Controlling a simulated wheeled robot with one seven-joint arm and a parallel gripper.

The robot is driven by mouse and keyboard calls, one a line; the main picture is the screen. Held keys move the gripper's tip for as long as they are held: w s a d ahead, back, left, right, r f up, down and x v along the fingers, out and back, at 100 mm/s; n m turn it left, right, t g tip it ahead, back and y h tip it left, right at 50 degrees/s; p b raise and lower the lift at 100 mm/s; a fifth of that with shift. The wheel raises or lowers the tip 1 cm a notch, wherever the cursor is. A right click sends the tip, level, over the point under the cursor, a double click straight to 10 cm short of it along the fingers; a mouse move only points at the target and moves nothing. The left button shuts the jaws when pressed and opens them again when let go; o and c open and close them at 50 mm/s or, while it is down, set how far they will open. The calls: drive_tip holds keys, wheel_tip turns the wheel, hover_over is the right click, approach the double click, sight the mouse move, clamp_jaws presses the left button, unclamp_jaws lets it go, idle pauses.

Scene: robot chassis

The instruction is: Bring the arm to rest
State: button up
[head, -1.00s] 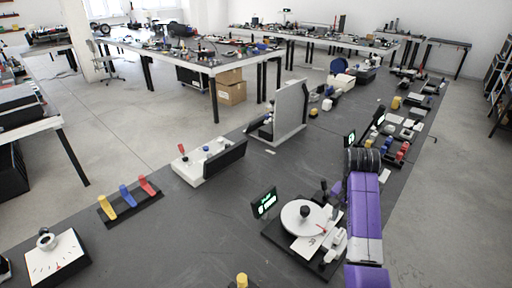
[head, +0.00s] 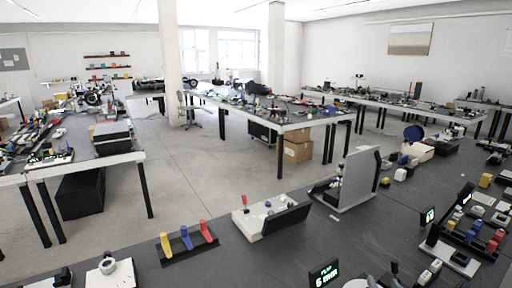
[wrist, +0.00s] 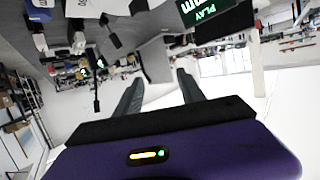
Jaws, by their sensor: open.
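My gripper (wrist: 160,92) shows in the wrist view. Its two dark fingers stand apart with nothing between them, in front of its purple body. The wrist picture looks upside down, with table devices along its top edge and a lit green display (wrist: 202,10) near the fingers. My arm and gripper are not in the head view now.
The dark table (head: 250,262) carries a red, blue and yellow lever set (head: 188,240), a white box with a joystick (head: 268,215), an upright grey panel (head: 358,180) and a display (head: 324,273) at the front. Open floor (head: 215,165) lies beyond.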

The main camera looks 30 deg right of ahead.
drive_tip(key=s+a+r+n+t+y+b, duration=0.1)
drive_tip(key=s+a+n+t+y, duration=0.1)
drive_tip(key=s+a, duration=0.55)
drive_tip(key=s+a+r+n+t+y+b, duration=0.1)
drive_tip(key=s+a+n+t+y, duration=0.3)
drive_tip(key=a, duration=0.7)
drive_tip(key=s+a+r+n+y+b, duration=0.1)
drive_tip(key=s+a, duration=0.6)
drive_tip(key=a, duration=0.3)
drive_tip(key=s+a+f+n+g+y, duration=0.1)
drive_tip(key=s+a+f+g+y, duration=0.1)
drive_tip(key=s, duration=0.4)
drive_tip(key=shift+s+a+f, duration=0.35)
drive_tip(key=shift+a+f, duration=0.15)
drive_tip(key=shift+a, duration=0.2)
drive_tip(key=shift+d, duration=0.1)
